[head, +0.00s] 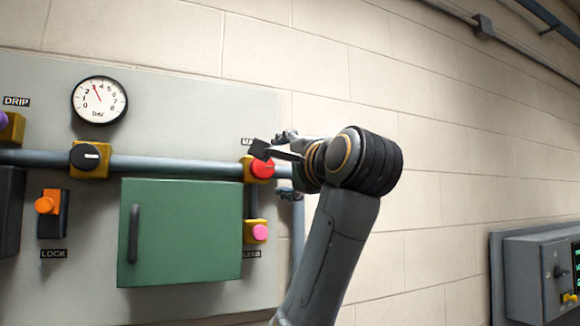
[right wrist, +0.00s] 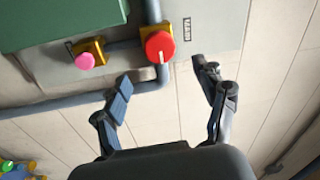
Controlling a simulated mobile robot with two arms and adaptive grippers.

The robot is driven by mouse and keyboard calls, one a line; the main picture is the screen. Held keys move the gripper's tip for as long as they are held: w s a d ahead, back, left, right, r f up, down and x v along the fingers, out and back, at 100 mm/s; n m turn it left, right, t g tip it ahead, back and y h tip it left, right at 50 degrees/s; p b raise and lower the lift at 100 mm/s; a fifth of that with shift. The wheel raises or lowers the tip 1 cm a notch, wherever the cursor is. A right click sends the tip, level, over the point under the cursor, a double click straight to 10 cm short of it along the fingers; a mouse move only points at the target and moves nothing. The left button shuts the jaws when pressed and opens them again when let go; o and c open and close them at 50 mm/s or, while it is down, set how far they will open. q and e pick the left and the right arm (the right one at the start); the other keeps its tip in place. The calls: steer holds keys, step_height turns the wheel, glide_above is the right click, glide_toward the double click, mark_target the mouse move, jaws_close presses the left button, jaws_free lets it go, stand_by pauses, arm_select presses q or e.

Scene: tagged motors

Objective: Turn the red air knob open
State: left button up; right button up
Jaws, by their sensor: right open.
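The red knob (head: 262,168) sits on a yellow valve body on the grey pipe, at the right side of the wall panel. In the right wrist view the round red knob (right wrist: 158,46) shows a short white mark near its rim, pointing towards my gripper, roughly along the pipe. My right gripper (head: 277,170) is open beside the knob, partly in front of it in the head view. In the right wrist view my open right gripper (right wrist: 162,80) has its fingers spread on either side below the knob, with nothing between them. My left gripper is not in view.
A pink knob (head: 259,232) sits just below the red one. A control box (head: 532,278) stands far right. The wall between is bare.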

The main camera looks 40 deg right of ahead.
steer(key=shift+v, duration=1.6)
